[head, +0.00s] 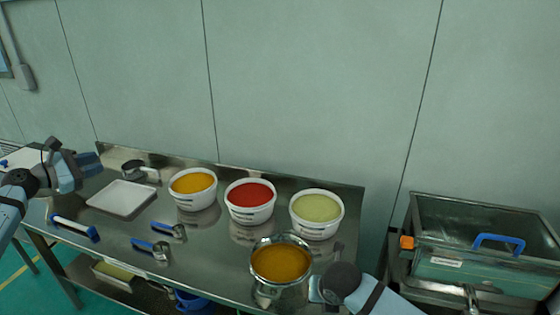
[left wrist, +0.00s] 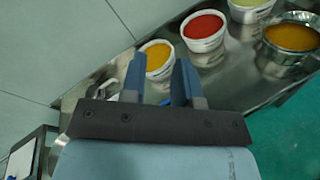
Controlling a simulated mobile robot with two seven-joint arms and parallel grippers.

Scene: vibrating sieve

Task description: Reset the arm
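My left gripper (head: 88,162) is raised over the left end of the steel table, apart from the objects on it. In the left wrist view its two blue fingers (left wrist: 160,78) stand apart with nothing held between them. My right gripper (head: 316,289) is at the right side of a metal bowl of orange-brown powder (head: 280,262) near the table's front edge. The wrist hides most of its fingers, so I cannot tell whether it grips the bowl.
White tubs of yellow (head: 194,203), red (head: 251,217) and pale green material (head: 316,231) stand along the steel table (head: 215,250). A white tray (head: 122,199), a blue-handled brush (head: 75,227) and scoops (head: 152,248) lie left. A metal sieve box (head: 470,275) stands right.

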